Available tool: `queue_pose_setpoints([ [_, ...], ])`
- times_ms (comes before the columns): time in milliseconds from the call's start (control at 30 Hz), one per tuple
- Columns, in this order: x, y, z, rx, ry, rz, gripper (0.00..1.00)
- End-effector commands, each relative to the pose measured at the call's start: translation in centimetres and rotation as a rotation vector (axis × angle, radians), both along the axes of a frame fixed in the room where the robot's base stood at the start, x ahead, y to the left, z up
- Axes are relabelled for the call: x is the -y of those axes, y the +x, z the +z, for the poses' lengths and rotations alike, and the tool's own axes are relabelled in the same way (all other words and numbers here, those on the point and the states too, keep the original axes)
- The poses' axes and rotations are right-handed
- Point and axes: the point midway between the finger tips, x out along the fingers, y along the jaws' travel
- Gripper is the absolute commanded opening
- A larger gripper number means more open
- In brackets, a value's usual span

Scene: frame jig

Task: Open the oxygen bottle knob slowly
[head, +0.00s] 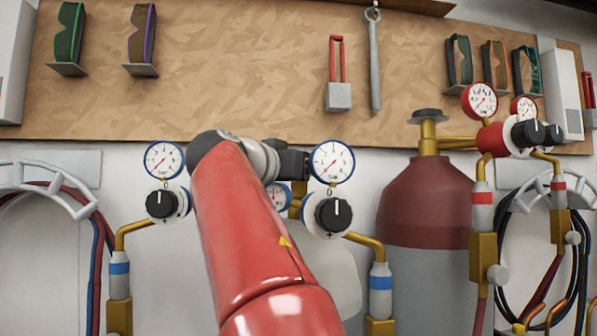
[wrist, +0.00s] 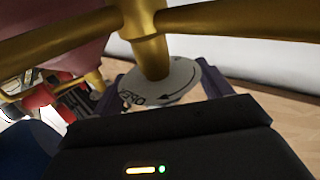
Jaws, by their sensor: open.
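The oxygen bottle (head: 343,278), pale grey-white, stands behind my red arm in the head view, which hides much of it. Its knob is hidden there by my arm and gripper. In the wrist view the knob (wrist: 178,80) is a grey disc with a curved arrow and partly readable lettering, on a brass valve stem (wrist: 148,40). My gripper (wrist: 166,88) is open, with dark fingers on either side of the knob. I cannot tell whether either finger touches it. In the head view part of my dark gripper (head: 293,164) shows beside the right blue-rimmed gauge.
Blue-rimmed gauges (head: 164,160) (head: 332,161) and black regulator dials (head: 161,204) (head: 332,213) flank my arm closely. A red-topped bottle (head: 427,205) with red regulators stands at the right. Hoses hang at both sides. A wooden board (head: 240,70) holds goggles and tools above.

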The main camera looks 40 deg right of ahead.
Motion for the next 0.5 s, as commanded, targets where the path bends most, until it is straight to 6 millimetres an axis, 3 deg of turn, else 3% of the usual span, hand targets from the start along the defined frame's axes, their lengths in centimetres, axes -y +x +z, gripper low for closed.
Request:
queue_pose_setpoints([
  [500,-6.8,-2.2,0.0,0.001,0.000,0.003,0.77],
])
